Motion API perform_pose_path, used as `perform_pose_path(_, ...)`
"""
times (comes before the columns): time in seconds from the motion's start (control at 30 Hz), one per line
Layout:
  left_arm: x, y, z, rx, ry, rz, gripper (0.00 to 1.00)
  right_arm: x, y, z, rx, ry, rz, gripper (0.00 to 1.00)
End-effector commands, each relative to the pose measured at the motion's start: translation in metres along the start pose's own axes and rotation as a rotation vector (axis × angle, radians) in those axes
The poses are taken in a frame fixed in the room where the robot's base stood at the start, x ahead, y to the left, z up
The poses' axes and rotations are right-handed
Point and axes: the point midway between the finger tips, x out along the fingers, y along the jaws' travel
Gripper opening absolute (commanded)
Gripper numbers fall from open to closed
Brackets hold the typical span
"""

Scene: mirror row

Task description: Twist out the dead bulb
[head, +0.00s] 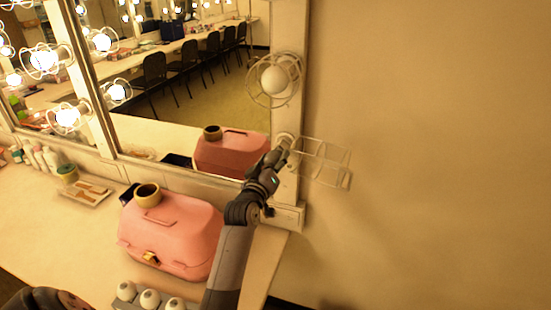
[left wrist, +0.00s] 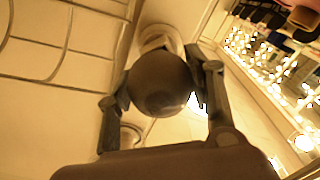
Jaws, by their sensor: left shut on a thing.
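My left gripper (head: 276,160) reaches up to the lowest fitting on the mirror's right frame. In the left wrist view, its two fingers are shut on a dark, smoky bulb (left wrist: 160,84), one on each side. A pale round socket (left wrist: 160,38) shows directly behind the bulb; I cannot tell whether the bulb is still seated in it. In the head view the gripper hides this bulb. A wire cage (head: 322,161) hangs swung open to the right of the fitting. My right gripper is not in view.
An unlit white bulb (head: 278,79) sits in a closed cage above. A pink case (head: 172,235) with a tape roll (head: 147,192) stands left of my arm. A holder with several white bulbs (head: 149,298) is at the front. The wall at right is bare.

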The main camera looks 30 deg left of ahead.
Motion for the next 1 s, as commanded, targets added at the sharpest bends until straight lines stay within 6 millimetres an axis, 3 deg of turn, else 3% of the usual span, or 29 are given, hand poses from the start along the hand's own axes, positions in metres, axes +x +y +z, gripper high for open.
perform_pose_path(1.0, -0.031, 0.001, -0.001, 0.000, 0.000, 0.001, 0.28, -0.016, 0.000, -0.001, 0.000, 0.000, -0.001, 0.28)
